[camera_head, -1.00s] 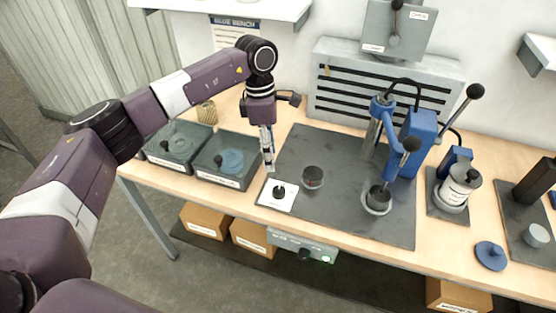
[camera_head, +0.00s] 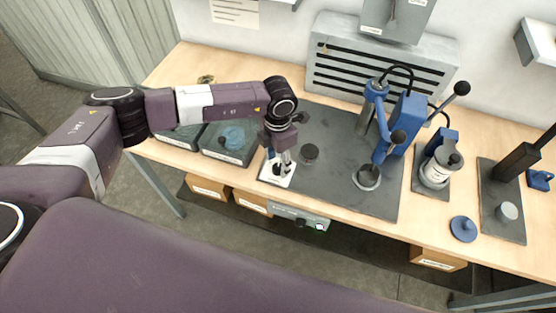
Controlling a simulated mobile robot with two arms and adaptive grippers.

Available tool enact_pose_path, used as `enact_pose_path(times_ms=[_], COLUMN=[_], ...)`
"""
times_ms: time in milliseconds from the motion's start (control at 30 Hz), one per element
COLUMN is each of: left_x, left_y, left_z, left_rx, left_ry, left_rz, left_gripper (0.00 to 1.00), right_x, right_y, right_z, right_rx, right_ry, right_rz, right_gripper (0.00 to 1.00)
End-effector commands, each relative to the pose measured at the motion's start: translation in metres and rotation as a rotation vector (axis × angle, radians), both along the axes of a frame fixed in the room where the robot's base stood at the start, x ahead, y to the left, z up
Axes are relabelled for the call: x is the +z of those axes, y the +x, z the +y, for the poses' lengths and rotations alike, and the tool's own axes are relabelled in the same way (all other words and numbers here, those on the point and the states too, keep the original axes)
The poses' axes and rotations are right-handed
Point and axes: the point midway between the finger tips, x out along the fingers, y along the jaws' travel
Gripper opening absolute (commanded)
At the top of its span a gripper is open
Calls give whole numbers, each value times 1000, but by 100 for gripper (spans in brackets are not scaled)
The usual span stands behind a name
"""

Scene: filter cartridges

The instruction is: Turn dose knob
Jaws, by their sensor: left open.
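A black knob-like piece (camera_head: 276,169) stands on a small white square plate (camera_head: 275,182) at the left front of the dark mat. My left gripper (camera_head: 282,165) is open and points down over the plate, its fingers close to that piece and partly covering it. I cannot tell whether they touch it. I cannot tell which of the two is the dose knob. My right gripper is not in view.
A dark round cup (camera_head: 310,152) stands right of my gripper. A blue lever press (camera_head: 402,125) stands on the mat (camera_head: 335,187). A white-banded canister (camera_head: 437,170) and a blue disc (camera_head: 463,229) are further right.

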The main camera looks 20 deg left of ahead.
Motion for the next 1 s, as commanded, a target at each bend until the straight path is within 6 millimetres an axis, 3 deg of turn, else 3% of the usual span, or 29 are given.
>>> enact_pose_path(times_ms=[200,467,833,1000], left_x=[-18,-20,-20,-22], left_y=[0,1,1,1], left_z=[0,0,0,0], left_rx=[0,-1,0,-30], left_ry=[-1,-1,0,-1], left_rz=[-1,-1,-1,-2], left_gripper=[44,44,4,2], right_x=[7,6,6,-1], right_y=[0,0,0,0], right_z=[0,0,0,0], right_rx=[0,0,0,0], right_ry=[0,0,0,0], right_rz=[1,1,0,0], right_gripper=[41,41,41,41])
